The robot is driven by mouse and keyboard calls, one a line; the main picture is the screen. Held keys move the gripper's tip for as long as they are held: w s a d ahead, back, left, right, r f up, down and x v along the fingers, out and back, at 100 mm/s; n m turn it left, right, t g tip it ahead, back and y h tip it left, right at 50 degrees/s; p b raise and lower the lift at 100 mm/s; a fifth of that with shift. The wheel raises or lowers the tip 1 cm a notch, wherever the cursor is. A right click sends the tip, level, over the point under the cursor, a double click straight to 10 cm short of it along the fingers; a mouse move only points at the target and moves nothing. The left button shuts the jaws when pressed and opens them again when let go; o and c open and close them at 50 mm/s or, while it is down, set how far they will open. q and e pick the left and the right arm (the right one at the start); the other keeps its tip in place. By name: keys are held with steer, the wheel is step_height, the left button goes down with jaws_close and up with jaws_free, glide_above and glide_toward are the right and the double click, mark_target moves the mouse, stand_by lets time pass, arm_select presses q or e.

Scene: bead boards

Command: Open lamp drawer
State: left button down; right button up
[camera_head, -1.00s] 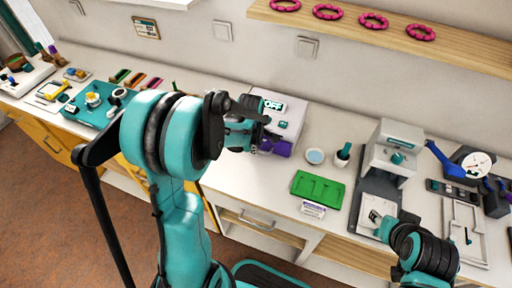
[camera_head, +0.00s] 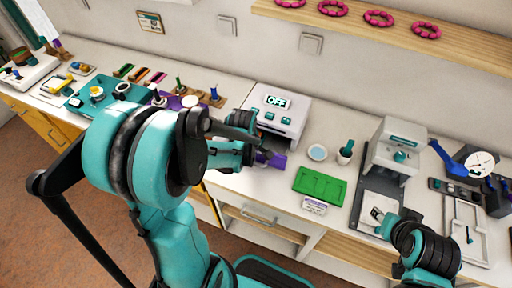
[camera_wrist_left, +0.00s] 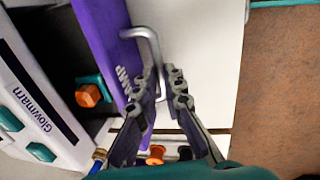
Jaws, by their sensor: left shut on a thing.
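The lamp unit (camera_head: 285,103) is a white box with an OFF display and teal buttons, on the counter right of my left arm. Its purple drawer (camera_head: 276,160) stands out in front of a dark opening. In the left wrist view the purple drawer front (camera_wrist_left: 103,35) bears lettering and a grey bar handle (camera_wrist_left: 140,32). A gap with a teal and orange piece (camera_wrist_left: 88,95) shows between drawer front and box. My left gripper (camera_wrist_left: 164,82) is shut on the handle; in the head view it is mostly hidden (camera_head: 262,148). My right gripper (camera_head: 378,215) is by the press, its fingers unclear.
A green tray (camera_head: 320,186) and a small label card lie right of the drawer. A grey-white press (camera_head: 393,150) stands further right. A teal board (camera_head: 105,98) with parts is at the left. A wooden shelf (camera_head: 400,40) with pink rings is above.

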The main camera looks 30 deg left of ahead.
arm_select(q)
steer(key=s, duration=0.7)
steer(key=shift+s+d, duration=0.2)
steer(key=shift+s, duration=0.05)
steer(key=c, duration=1.9)
jaws_free()
steer(key=shift+r, duration=0.1)
steer(key=r, duration=0.4)
steer(key=s+r, duration=0.1)
steer(key=r, duration=0.2)
steer(key=s+r, duration=0.1)
steer(key=r, duration=0.3)
steer(key=shift+d+r, duration=0.1)
steer(key=shift+r, duration=0.2)
